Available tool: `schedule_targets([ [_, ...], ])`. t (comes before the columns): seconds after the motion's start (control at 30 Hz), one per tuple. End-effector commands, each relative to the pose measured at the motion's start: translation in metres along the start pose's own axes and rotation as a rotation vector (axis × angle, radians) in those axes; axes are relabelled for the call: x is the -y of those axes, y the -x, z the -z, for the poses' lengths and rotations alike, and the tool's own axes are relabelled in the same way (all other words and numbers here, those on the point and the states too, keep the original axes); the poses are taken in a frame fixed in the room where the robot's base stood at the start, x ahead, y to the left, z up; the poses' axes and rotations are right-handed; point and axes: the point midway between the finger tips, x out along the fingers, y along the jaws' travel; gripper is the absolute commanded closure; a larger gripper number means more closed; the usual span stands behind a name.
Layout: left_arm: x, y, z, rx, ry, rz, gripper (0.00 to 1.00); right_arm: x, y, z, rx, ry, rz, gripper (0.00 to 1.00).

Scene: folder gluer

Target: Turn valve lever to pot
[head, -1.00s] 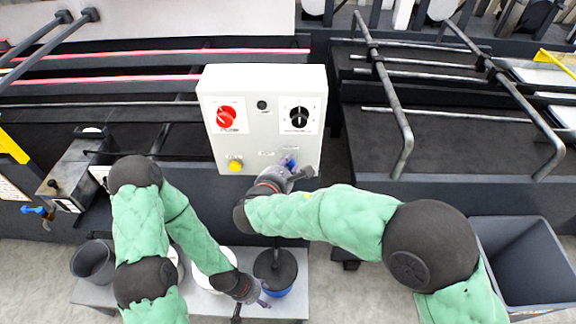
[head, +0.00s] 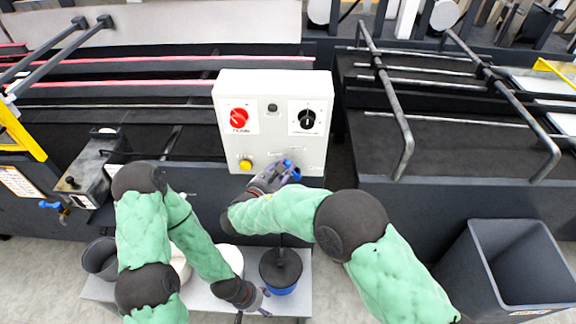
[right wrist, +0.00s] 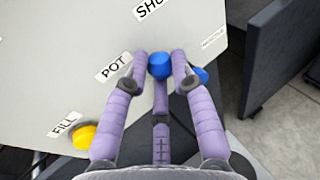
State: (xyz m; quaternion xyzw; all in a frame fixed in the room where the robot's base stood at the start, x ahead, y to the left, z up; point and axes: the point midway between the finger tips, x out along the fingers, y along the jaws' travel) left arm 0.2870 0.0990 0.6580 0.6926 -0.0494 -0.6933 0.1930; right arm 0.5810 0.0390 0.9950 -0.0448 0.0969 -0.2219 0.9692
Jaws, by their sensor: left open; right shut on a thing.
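The blue valve lever (head: 292,170) is at the lower right of the white control panel (head: 255,150). In the right wrist view its blue end (right wrist: 160,66) sits between my right gripper's fingertips, beside the POT label (right wrist: 113,67). Another blue part (right wrist: 201,75) shows partly behind the right finger. My right gripper (head: 278,175) is shut on the lever and hides part of it in the head view. My left gripper (head: 262,298) is open and empty, low over the bench by the blue-based pot (head: 281,290).
The panel carries a red switch (head: 239,118), a black dial (head: 307,117) and a yellow button (head: 245,164). A grey bin (head: 510,260) stands at the right. A grey bench (head: 205,303) holds several containers. Another blue handle (head: 50,205) is at the far left.

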Motion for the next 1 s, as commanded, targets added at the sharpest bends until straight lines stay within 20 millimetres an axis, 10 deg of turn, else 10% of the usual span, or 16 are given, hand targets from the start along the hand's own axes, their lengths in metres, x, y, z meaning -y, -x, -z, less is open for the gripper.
schedule_targets([
  [1.0, -0.002, 0.006, 0.000, 0.000, 0.000, 0.000, 0.41, -0.015, 0.004, 0.016, 0.118, 0.260, 0.059, 1.00],
])
